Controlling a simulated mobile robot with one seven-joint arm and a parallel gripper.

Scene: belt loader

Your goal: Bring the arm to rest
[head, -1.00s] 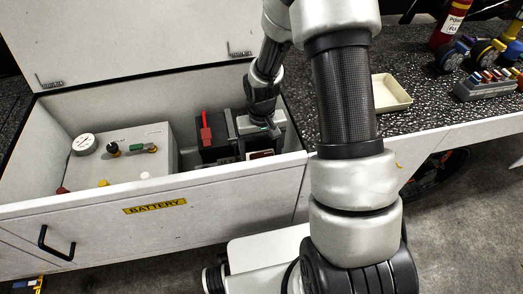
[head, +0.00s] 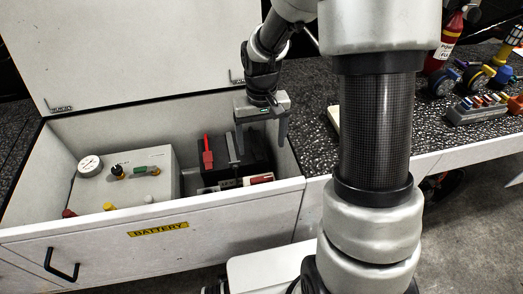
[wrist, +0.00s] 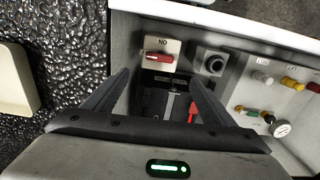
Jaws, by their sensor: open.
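My gripper (head: 260,138) is open and empty in the head view. It hangs above the right part of the open battery box (head: 68,228), over a black battery (head: 262,156) with a red clamp or lever (head: 207,152) on it. In the wrist view my two fingers (wrist: 158,82) are spread apart. Between and beyond them lie a red-handled switch (wrist: 160,60) on a plate marked "NO" and the dark battery below it. My arm's large links cover the right middle of the head view.
A grey control panel (head: 135,188) with a gauge and knobs fills the box's left part. The raised lid (head: 140,45) stands behind. On the speckled counter at right are a cream tray (wrist: 14,80), a fire extinguisher (head: 447,45) and a grey rack (head: 478,114).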

